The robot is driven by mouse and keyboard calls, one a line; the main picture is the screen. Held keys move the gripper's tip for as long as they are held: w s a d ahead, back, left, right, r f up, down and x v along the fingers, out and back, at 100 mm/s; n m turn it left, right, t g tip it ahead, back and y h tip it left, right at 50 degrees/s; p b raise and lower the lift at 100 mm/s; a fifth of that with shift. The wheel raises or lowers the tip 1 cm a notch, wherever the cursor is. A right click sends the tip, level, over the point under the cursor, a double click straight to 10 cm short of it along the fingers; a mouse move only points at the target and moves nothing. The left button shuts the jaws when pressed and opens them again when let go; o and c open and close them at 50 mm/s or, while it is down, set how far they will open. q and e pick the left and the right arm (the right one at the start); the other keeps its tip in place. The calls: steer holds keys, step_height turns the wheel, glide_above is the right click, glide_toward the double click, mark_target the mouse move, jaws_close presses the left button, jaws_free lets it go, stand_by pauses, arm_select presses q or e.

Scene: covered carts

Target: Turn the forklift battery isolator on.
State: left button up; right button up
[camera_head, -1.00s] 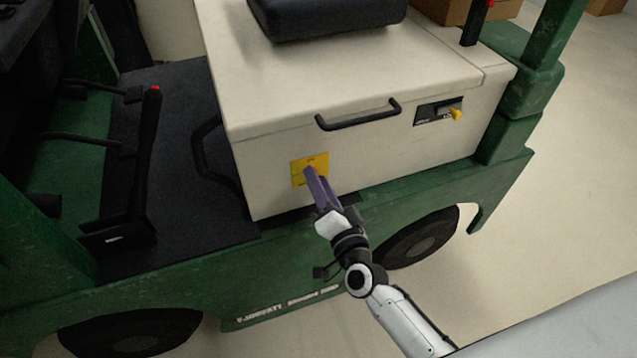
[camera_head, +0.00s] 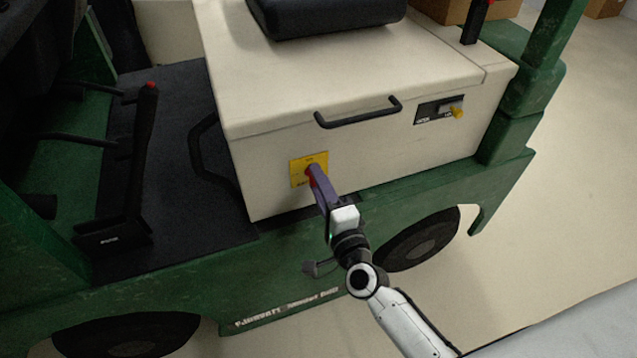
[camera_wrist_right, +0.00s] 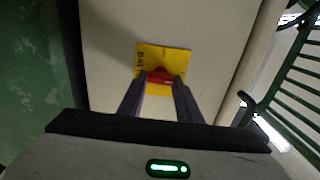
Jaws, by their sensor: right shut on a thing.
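The battery isolator is a red knob (camera_wrist_right: 160,76) on a yellow plate (camera_head: 298,173) on the side of the forklift's cream battery box. The plate also shows in the right wrist view (camera_wrist_right: 176,57), with part of its lettering covered. My right gripper (camera_head: 313,172) is at the plate, its purple-grey fingers shut on the red knob. In the right wrist view my right gripper (camera_wrist_right: 160,84) has one finger on each side of the knob. Most of the knob is hidden in the head view. My left gripper is not in view.
A black handle (camera_head: 358,113) sticks out of the box above the plate. A small black panel with a yellow key-like part (camera_head: 457,112) is to its right. A black lever with a red tip (camera_head: 148,125) stands at the left. Green forklift bodywork (camera_head: 290,245) runs below.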

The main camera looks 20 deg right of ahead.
stand_by(0.4)
steer(key=o, duration=1)
steer(key=shift+o, duration=0.2)
steer(key=s, duration=1)
steer(key=shift+s+d, duration=0.15)
steer(key=s+a+f+n+g+y, duration=0.1)
steer(key=s+f+n+g+y, duration=0.1)
steer(key=s+f+n+g, duration=0.7)
steer(key=s+f+n, duration=0.6)
steer(key=f+n, duration=0.1)
steer(key=n, duration=0.4)
steer(key=shift+s, duration=0.25)
